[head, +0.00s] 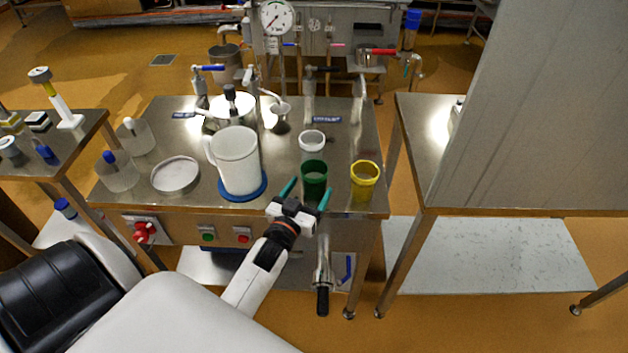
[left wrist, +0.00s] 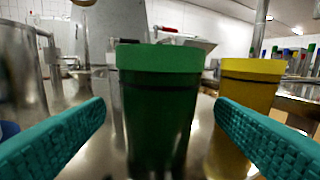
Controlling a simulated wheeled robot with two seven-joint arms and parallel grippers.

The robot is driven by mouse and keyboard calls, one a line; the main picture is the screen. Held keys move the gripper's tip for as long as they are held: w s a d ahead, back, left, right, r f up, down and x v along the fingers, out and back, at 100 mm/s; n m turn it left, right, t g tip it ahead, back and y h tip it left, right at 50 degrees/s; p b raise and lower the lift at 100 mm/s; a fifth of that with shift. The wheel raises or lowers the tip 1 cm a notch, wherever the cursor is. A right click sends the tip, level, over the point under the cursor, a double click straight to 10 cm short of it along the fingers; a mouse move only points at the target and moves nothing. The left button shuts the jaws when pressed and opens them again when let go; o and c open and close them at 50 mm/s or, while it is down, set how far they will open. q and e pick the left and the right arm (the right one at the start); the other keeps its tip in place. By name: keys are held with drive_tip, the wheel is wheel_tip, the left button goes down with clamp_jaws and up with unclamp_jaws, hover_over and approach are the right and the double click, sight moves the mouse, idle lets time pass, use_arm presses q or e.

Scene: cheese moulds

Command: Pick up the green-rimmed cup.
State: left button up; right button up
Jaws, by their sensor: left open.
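The green-rimmed cup (head: 314,180) stands upright on the steel table near its front edge. In the left wrist view the dark green cup (left wrist: 158,110) with its lighter green rim stands straight ahead, between the lines of the two fingers. My left gripper (head: 306,190) is open, with a teal finger to either side just in front of the cup. In the left wrist view the open left gripper (left wrist: 160,135) holds nothing, and I cannot tell whether a finger touches the cup. My right gripper is not in view.
A yellow-rimmed cup (head: 364,182) stands close on the right of the green cup. A white-rimmed cup (head: 312,143) stands behind it. A large white jug (head: 237,160) on a blue mat (head: 243,189) stands to the left. A steel table edge (head: 300,213) runs below.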

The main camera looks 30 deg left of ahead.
sight(309, 190)
use_arm(q)
drive_tip(key=w, duration=0.3)
drive_tip(key=shift+w+a+f, duration=0.1)
drive_tip(key=shift+w+a, duration=0.15)
drive_tip(key=shift+a, duration=0.05)
drive_tip(key=shift+s, duration=0.1)
drive_tip(key=shift+c, duration=0.4)
drive_tip(key=c, duration=1.1)
